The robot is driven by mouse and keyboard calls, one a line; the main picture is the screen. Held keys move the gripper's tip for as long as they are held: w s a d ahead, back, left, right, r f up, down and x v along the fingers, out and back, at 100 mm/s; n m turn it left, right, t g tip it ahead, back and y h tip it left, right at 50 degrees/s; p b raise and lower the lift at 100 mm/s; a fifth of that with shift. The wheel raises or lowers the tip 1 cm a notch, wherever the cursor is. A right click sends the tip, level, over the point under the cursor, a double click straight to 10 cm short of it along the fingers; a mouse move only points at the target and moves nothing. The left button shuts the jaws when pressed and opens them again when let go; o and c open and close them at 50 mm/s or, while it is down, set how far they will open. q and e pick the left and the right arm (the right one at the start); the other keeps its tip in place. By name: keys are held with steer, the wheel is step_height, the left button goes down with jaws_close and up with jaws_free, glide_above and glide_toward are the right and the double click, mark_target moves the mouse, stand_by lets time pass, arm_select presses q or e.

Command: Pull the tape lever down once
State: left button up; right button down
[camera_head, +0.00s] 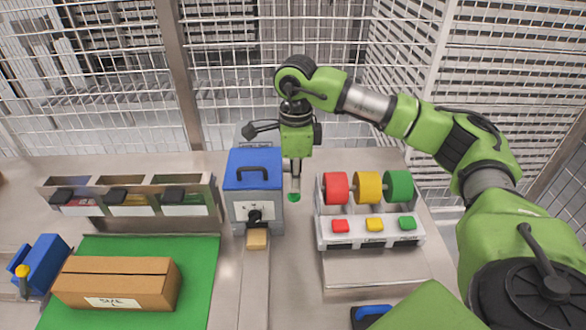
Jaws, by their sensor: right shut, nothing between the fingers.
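The tape machine (240,208) is a grey box with a blue top and a black carry handle, standing on the bench at centre. A black knob (255,217) is on its white front dial, above a tan piece of tape (257,239). A dark-ended rod (262,128) shows above the machine, beside my right wrist; I cannot tell whether it is the tape lever or part of my arm. My right gripper (294,196) points down, shut and empty, just right of the machine. I cannot tell whether it touches the machine. My left gripper is out of view.
Red, yellow and green rolls (368,188) stand in a holder to the right, with coloured buttons in front. A cardboard box (118,280) lies on a green mat (205,265) at left. A bin rack (135,205) stands behind it. Wire fencing encloses the back.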

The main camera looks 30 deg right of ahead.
mark_target(295, 195)
steer(key=shift+s+a+f+b, duration=0.2)
steer(key=shift+f+b, duration=0.4)
steer(key=shift+f, duration=0.2)
steer(key=shift+s+a+f+b, duration=0.1)
steer(key=shift+s+f+b, duration=0.05)
steer(key=shift+f+b, duration=0.55)
steer(key=shift+f, duration=0.1)
steer(key=shift+f, duration=0.1)
steer(key=shift+s+f+b, duration=0.15)
steer(key=shift+f+b, duration=1.25)
steer(key=shift+f, duration=0.25)
steer(key=shift+w+f+b, duration=0.2)
steer(key=shift+f+b, duration=1.2)
steer(key=shift+f, duration=0.4)
